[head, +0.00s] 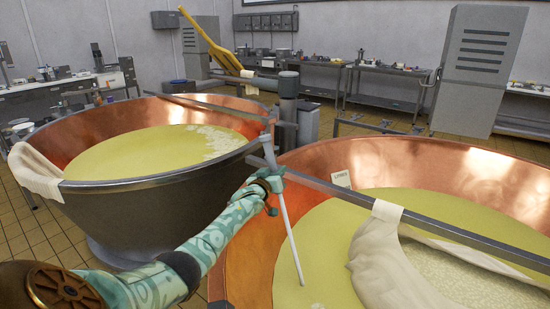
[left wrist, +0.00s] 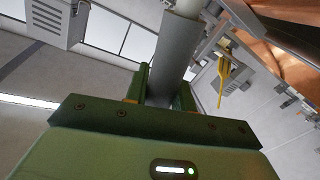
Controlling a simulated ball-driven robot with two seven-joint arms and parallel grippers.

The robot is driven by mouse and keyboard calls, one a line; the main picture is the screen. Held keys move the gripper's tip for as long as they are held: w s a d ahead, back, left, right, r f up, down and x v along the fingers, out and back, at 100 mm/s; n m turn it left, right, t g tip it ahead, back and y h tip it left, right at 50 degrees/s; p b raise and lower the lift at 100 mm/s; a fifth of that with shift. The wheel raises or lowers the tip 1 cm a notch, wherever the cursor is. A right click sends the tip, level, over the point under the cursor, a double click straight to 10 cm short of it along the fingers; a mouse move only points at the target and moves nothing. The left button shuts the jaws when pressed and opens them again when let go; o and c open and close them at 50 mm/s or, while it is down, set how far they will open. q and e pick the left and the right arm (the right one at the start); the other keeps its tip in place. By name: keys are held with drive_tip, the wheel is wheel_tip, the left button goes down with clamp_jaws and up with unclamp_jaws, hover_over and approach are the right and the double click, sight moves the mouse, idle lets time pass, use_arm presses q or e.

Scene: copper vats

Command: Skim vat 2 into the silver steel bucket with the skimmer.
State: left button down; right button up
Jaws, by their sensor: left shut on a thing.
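My left gripper (head: 270,188) is shut on the grey handle of a long pale pole, which I take to be the skimmer (head: 288,232). The pole slants down into the near right copper vat (head: 255,262), and its lower end meets the yellow liquid (head: 330,255); any head there is hidden. In the left wrist view the grey handle (left wrist: 174,55) stands between the green jaws. A second copper vat (head: 150,200) stands at the left, with yellow liquid and white patches. A small label (head: 341,179) on the right vat's wall is unreadable. I see no silver bucket and no right gripper.
A bar (head: 350,198) crosses the right vat, with a pale cloth (head: 385,260) draped over it. Another cloth (head: 35,170) hangs on the left vat's rim. Yellow paddles (head: 212,45) stand behind. Steel tables (head: 385,75) and a grey cabinet (head: 478,70) line the back.

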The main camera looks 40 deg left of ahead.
use_arm(q)
drive_tip(key=s+d+p, duration=0.8)
drive_tip(key=s+d, duration=0.3)
drive_tip(key=d, duration=0.4)
drive_tip(key=w+a+b, duration=0.2)
drive_tip(key=w+a, duration=0.1)
drive_tip(key=a, duration=0.1)
drive_tip(key=w+a+b, duration=0.3)
drive_tip(key=a, duration=0.2)
drive_tip(key=w+a+b, duration=0.3)
drive_tip(key=a, duration=0.2)
drive_tip(key=shift+w+a+f, duration=0.1)
drive_tip(key=shift+w+a, duration=0.1)
drive_tip(key=shift+w, duration=0.2)
wheel_tip(320, 180, up, 37)
drive_tip(key=p, duration=3.3)
use_arm(e)
drive_tip(key=w+r, duration=0.2)
drive_tip(key=r, duration=1.5)
drive_tip(key=w+r+t, duration=0.1)
drive_tip(key=r, duration=1.6)
drive_tip(key=shift+w+r, duration=0.35)
use_arm(q)
drive_tip(key=shift+s+d+f, duration=0.1)
use_arm(e)
drive_tip(key=shift+a, duration=0.1)
